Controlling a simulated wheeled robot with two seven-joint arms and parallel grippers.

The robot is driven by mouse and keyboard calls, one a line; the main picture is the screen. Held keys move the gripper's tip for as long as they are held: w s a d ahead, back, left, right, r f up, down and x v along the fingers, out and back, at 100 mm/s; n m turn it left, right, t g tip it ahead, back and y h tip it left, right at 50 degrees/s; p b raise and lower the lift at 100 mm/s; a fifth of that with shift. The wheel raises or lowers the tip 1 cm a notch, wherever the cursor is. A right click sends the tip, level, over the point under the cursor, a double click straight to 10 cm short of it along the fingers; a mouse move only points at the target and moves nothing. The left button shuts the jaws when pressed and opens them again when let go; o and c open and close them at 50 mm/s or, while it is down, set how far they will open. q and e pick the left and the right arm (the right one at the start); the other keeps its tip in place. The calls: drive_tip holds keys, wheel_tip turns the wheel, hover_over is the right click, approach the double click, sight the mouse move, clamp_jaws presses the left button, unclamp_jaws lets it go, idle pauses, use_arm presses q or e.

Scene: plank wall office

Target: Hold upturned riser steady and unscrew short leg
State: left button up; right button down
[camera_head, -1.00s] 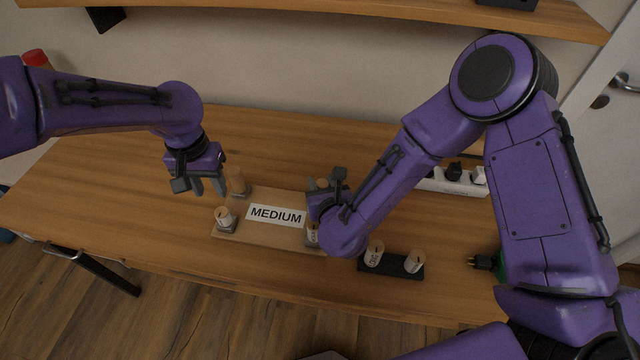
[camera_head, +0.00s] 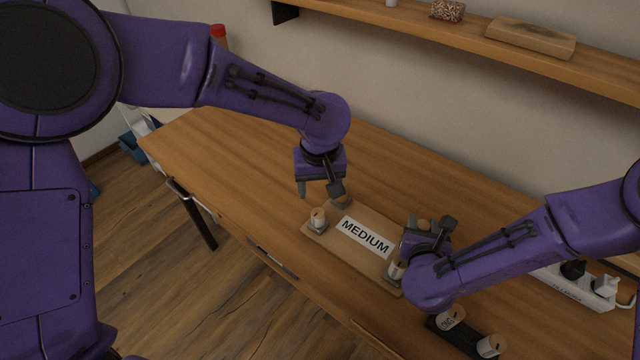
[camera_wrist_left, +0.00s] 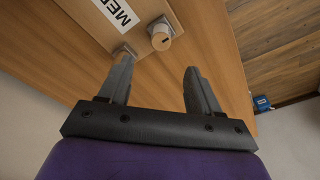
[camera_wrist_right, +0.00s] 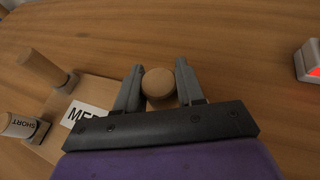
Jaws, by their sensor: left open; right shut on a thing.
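The upturned riser (camera_head: 372,268) is a wooden board labelled MEDIUM, lying on the table with legs pointing up. My right gripper (camera_wrist_right: 158,88) is shut on the round back-right leg (camera_wrist_right: 159,82). My left gripper (camera_head: 320,193) is open and empty above the riser's left end, close to the back-left corner. In the right wrist view the plain back-left leg (camera_wrist_right: 42,69) and the front-left leg marked SHORT (camera_wrist_right: 20,124) stand upright. The front-left leg (camera_wrist_left: 162,36) also shows beyond my left fingertips. The front-right leg (camera_head: 396,271) is partly hidden by my right gripper.
A black tray (camera_head: 437,331) with two loose legs, one marked LONG (camera_head: 450,318), lies at the front right. A white power strip (camera_head: 580,288) is at the right. A shelf (camera_head: 450,38) runs along the wall. The table left of the riser is clear.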

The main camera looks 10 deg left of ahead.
sight(318, 212)
use_arm(q)
drive_tip(key=f, duration=0.4)
drive_tip(key=w+f, duration=0.1)
drive_tip(key=f, duration=0.6)
drive_tip(key=shift+w+a+f, duration=0.15)
drive_tip(key=shift+a+f, duration=0.1)
drive_tip(key=shift+f, duration=0.1)
clamp_jaws()
drive_tip(key=n, duration=0.3)
drive_tip(key=shift+n, duration=0.3)
drive_tip(key=shift+r+n+y, duration=0.1)
drive_tip(key=shift+n+y, duration=0.2)
drive_tip(key=shift+n, duration=0.5)
